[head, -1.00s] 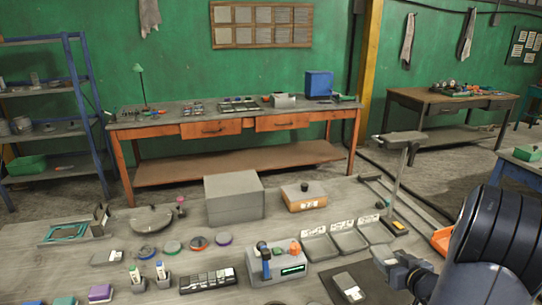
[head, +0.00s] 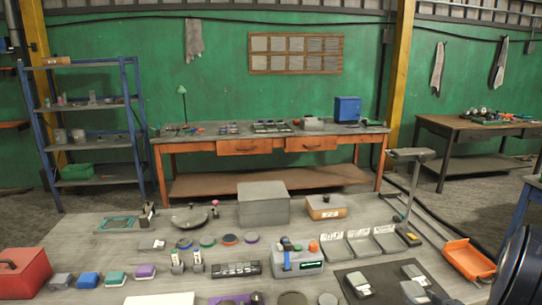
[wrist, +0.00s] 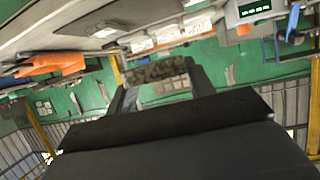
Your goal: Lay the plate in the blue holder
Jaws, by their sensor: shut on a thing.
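My gripper (wrist: 162,78) shows in the wrist view, its two fingers shut on a speckled grey-brown piece (wrist: 158,69), seen nearly edge-on. It may be the plate; its full shape is hidden. In the head view only part of my arm shows at the lower right, and the held piece cannot be made out. A small blue block-like holder (head: 88,279) stands at the lower left of the bench, between a grey and a teal one. A blue-rimmed round disc (head: 184,243) lies farther back. My gripper is well away from the blue holder.
A red box (head: 24,274) stands at the bench's left end. A grey box (head: 263,205) stands at the back, and a grey device with a display (head: 297,261) in the middle. Grey trays (head: 362,246) and an orange tray (head: 467,258) are to the right. Small objects crowd the bench.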

